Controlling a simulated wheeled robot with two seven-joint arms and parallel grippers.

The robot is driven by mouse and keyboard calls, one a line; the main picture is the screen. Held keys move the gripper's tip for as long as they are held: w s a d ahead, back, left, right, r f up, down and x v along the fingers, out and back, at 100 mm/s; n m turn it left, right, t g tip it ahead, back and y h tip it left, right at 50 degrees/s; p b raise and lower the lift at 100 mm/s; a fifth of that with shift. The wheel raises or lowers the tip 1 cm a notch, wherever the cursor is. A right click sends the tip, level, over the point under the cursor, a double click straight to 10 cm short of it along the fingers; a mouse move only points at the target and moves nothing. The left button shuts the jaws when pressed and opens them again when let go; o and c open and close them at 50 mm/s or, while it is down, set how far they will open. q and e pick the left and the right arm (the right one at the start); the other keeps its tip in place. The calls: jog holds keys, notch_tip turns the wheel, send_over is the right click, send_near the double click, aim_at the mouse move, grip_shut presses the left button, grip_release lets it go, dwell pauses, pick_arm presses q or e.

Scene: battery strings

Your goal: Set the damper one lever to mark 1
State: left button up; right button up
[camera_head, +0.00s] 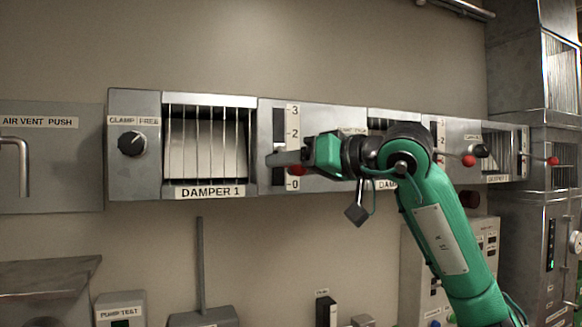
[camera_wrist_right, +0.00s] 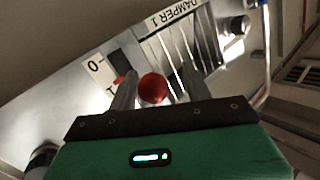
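The damper 1 panel has louvres (camera_head: 205,143) above a "DAMPER 1" label (camera_head: 210,192), with a scale strip (camera_head: 293,122) to the right. Marks 3, 2 and 0 show in the head view; mark 1 is hidden behind my gripper. The lever's red knob (camera_head: 296,171) shows partly below the fingers, near the 0 end. My right gripper (camera_head: 287,158) is at the lever. In the right wrist view its fingers (camera_wrist_right: 157,88) are apart, with the red knob (camera_wrist_right: 152,86) between them. A red pointer (camera_wrist_right: 119,80) shows by the scale between 0 and 1. My left gripper is not in view.
A clamp dial (camera_head: 132,144) is left of the louvres. Other damper levers with red knobs (camera_head: 468,160) stick out along the panel to the right. An air vent panel (camera_head: 45,160) with a handle is at far left. A grey upright handle (camera_head: 201,260) stands below.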

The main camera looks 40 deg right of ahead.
jog(key=shift+d+f, duration=0.15)
jog(key=shift+f, duration=0.05)
jog(key=b+v, duration=0.4)
jog(key=v, duration=1)
jog(key=shift+r+b, duration=0.2)
jog(key=shift+b, duration=0.1)
jog(key=shift+w, duration=0.1)
